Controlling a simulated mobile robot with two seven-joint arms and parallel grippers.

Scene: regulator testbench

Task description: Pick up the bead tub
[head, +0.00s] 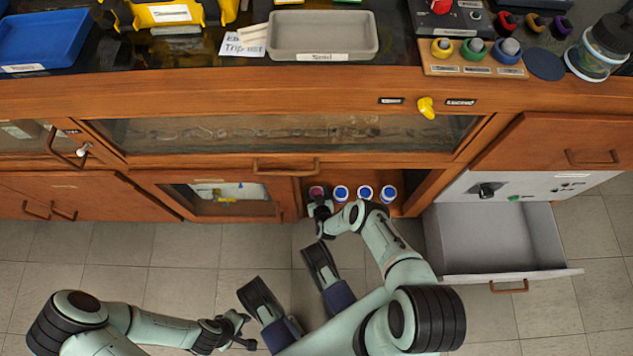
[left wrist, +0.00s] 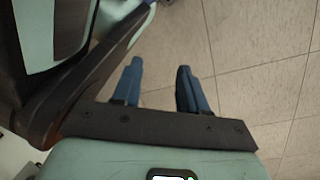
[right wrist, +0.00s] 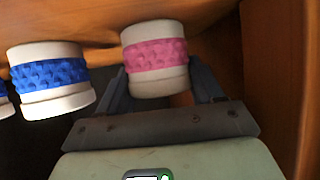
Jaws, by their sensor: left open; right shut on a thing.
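A white tub with a pink bead band (right wrist: 155,57) stands in a wooden cubby in the right wrist view. It also shows at the left end of a row of tubs in the head view (head: 317,192). My right gripper (right wrist: 162,80) is shut on this pink tub, with a finger on each side of it. In the head view the right gripper (head: 318,210) reaches into the cubby, partly hiding the tub. My left gripper (left wrist: 158,80) is open and empty above the floor, and it shows low in the head view (head: 245,330).
Several blue-banded tubs stand beside the pink one, the closest being a blue tub (right wrist: 48,78). The cubby wall (right wrist: 280,80) is close on the right. An open grey drawer (head: 490,245) juts out right of the cubby. The tiled floor (head: 190,250) is clear at left.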

